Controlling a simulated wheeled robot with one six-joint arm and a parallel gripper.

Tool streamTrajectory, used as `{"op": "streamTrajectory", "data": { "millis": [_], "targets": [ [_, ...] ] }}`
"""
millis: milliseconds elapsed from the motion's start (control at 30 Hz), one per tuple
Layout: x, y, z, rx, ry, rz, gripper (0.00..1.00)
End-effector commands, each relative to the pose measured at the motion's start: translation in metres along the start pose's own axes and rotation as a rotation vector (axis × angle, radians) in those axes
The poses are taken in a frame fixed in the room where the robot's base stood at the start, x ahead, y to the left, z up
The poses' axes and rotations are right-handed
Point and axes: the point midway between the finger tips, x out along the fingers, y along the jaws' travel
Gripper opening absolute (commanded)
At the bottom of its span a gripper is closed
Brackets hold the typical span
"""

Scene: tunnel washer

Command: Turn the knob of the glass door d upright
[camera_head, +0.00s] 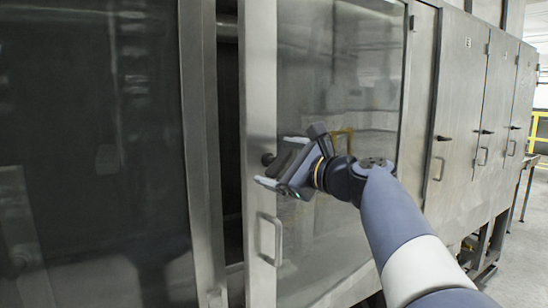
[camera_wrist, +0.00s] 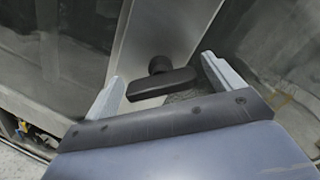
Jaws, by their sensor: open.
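The glass door (camera_head: 262,105) in front of me has a metal frame and stands slightly apart from the frame to its left, with a dark gap between. Its black knob (camera_head: 268,159) sits on the metal stile, partly behind my gripper (camera_head: 275,162). In the wrist view the knob (camera_wrist: 160,82) is a dark bar on a round stem. It lies nearly crosswise between the two fingertips of my gripper (camera_wrist: 160,76), slightly tilted. My gripper is open, with a finger on each side of the knob and visible space around it.
A metal pull handle (camera_head: 271,240) is on the stile below the knob. Another dark glass panel (camera_head: 95,150) stands to the left. Steel cabinet doors (camera_head: 458,110) with black knobs and handles run to the right. Open floor (camera_head: 522,240) shows at the lower right.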

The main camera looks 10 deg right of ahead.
Motion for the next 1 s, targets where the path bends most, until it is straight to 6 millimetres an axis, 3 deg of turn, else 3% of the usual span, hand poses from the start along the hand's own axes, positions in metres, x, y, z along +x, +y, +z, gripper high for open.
{"op": "streamTrajectory", "data": {
  "millis": [333, 867, 1000],
  "targets": [
    [0.0039, 0.0004, 0.0001, 0.0, 0.0, 0.0, 0.86],
    [0.0036, 0.0004, 0.0001, 0.0, 0.0, 0.0, 0.43],
    [0.0036, 0.0007, -0.0002, -0.005, 0.0, 0.0, 0.43]
  ]
}}
